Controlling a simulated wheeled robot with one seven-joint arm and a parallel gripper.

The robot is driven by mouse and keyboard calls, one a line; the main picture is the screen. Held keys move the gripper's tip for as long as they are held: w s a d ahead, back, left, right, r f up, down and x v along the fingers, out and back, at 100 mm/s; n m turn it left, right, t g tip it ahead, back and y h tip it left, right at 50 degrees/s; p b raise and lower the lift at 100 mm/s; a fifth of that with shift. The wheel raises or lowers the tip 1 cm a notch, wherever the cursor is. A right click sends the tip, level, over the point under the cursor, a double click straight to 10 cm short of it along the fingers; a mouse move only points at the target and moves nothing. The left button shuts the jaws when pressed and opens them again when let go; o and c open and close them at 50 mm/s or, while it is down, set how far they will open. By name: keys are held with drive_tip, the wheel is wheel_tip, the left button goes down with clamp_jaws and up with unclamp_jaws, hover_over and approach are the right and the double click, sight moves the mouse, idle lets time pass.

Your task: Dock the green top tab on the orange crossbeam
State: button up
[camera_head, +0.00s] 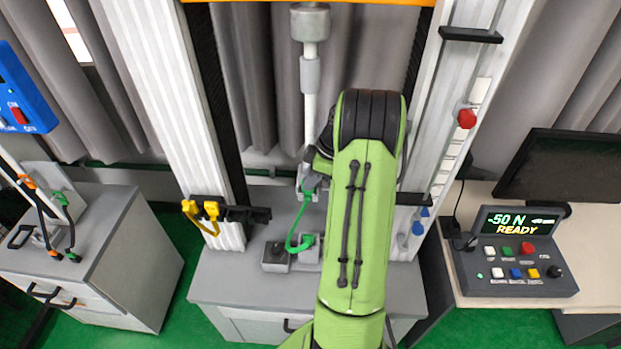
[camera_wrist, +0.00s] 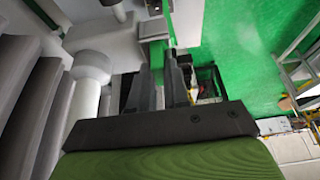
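The orange crossbeam (camera_head: 330,2) shows only as a strip along the top edge of the head view, far above my gripper. A green strap (camera_head: 292,236) hangs in a curve at the tower's middle, from a green upper end (camera_head: 307,191) to a green lower end (camera_head: 306,241). My arm hides most of my gripper in the head view. In the wrist view my gripper (camera_wrist: 158,68) has its two dark fingers apart, with a green tab (camera_wrist: 154,52) at the fingertips. I cannot tell whether the fingers press on it.
A grey vertical rod (camera_head: 310,75) hangs beside my arm. White columns (camera_head: 165,90) flank the tower. A yellow strap (camera_head: 207,210) hangs on the left. A control box (camera_head: 515,250) reading -50 N READY stands right. A grey cabinet (camera_head: 255,292) lies below.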

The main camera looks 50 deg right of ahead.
drive_tip(key=o, duration=0.4)
drive_tip(key=shift+c, duration=0.2)
drive_tip(key=p+v, duration=0.2)
drive_tip(key=v, duration=1)
drive_tip(key=w+a+r+m+h, duration=0.15)
drive_tip(key=a+r, duration=0.35)
drive_tip(key=a, duration=0.6)
drive_tip(key=a+r+m, duration=0.2)
drive_tip(key=a+r, duration=0.3)
drive_tip(key=a, duration=0.6)
drive_tip(key=s+a+f+m+t, duration=0.1)
drive_tip(key=s+a+m, duration=0.1)
drive_tip(key=s+a, duration=0.3)
drive_tip(key=s+a+f+m+t+h, duration=0.1)
drive_tip(key=s+a, duration=0.4)
drive_tip(key=s, duration=0.5)
drive_tip(key=shift+a+f+m, duration=0.15)
drive_tip(key=shift+a+m, duration=0.05)
drive_tip(key=shift+m, duration=0.45)
